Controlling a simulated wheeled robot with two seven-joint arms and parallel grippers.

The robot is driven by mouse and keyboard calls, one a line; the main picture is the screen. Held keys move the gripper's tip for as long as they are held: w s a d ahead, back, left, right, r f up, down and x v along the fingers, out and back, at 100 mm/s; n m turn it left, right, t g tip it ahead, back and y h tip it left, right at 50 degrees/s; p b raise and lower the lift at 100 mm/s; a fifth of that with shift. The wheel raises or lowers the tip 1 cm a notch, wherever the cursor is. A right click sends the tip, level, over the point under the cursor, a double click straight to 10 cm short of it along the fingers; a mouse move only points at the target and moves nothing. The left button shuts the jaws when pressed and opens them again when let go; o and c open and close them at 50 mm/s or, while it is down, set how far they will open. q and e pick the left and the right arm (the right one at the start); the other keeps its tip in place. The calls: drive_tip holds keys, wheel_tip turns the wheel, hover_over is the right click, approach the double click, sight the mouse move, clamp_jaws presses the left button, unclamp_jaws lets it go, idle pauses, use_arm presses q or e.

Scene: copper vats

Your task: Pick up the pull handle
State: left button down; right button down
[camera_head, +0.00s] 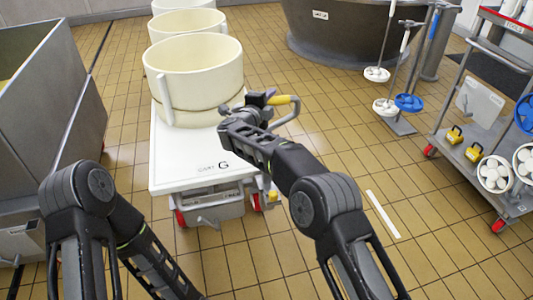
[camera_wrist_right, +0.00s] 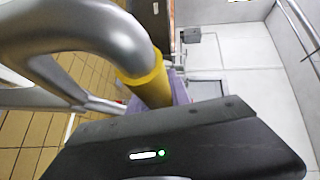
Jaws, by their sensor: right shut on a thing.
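The pull handle (camera_head: 283,99) is a bent grey metal tube with a yellow grip section, at the right side of the white cart (camera_head: 185,165). My right gripper (camera_head: 266,98) is shut on the yellow part. In the right wrist view the handle (camera_wrist_right: 148,82) curves in from the upper left, and its yellow section goes down behind the dark gripper body, which hides the fingertips. I cannot tell whether the handle is joined to the cart. My left arm comes in from the lower left; its gripper is out of frame.
Several cream tubs (camera_head: 195,75) stand in a row on and behind the cart. A grey metal vat (camera_head: 70,110) is at left. A rack of paddles (camera_head: 400,125) and a tool trolley (camera_head: 480,165) stand at right.

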idle(0.4)
drive_tip(key=shift+r, duration=0.15)
wheel_tip(320, 180, up, 18)
drive_tip(key=p, duration=0.3)
idle(0.5)
drive_tip(key=shift+r, duration=0.1)
idle(0.4)
drive_tip(key=shift+r+p, duration=1)
drive_tip(key=shift+p, duration=0.35)
